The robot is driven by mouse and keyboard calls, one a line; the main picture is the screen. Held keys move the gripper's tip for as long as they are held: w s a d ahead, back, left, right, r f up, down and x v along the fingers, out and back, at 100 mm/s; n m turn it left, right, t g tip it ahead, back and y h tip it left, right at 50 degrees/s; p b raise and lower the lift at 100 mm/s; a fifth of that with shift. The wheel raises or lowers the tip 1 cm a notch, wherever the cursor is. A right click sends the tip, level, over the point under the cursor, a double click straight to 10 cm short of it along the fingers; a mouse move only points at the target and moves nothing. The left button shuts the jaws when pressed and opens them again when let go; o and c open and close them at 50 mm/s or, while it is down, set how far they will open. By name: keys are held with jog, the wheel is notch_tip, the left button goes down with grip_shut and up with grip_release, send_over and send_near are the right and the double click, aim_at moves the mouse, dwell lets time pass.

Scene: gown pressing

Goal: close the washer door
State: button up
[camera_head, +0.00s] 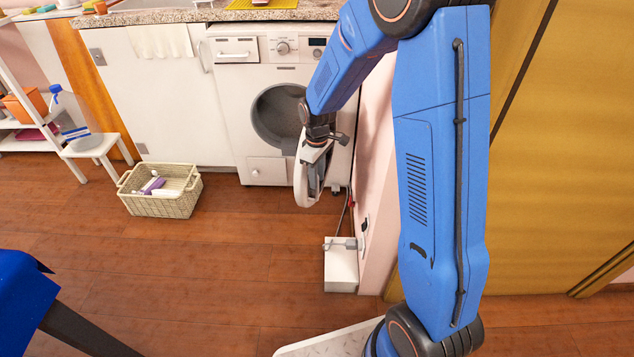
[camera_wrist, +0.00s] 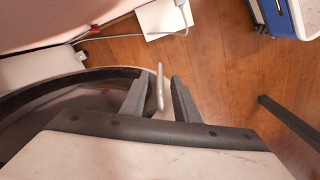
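The white washer (camera_head: 228,95) stands under the counter, its round dark drum opening (camera_head: 272,118) uncovered. Its door (camera_head: 303,185) is swung open towards me and shows nearly edge-on in the head view. In the wrist view, the door's curved dark rim (camera_wrist: 45,90) is at the left. My gripper (camera_wrist: 160,95) is at the door, its two dark fingers apart. A thin pale upright piece (camera_wrist: 160,85), seemingly the door's handle, shows between the fingers, with a gap on each side. In the head view, my gripper (camera_head: 318,143) partly hides the door.
A wicker basket (camera_head: 160,205) with small items is on the floor left of the washer. A white box (camera_head: 341,265) stands by the pink wall at the right. A white stool (camera_head: 92,145) with a bottle is farther left. The wooden floor before the washer is mostly clear.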

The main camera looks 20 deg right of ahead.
jog(key=shift+f, duration=1.2)
jog(key=shift+c, duration=0.3)
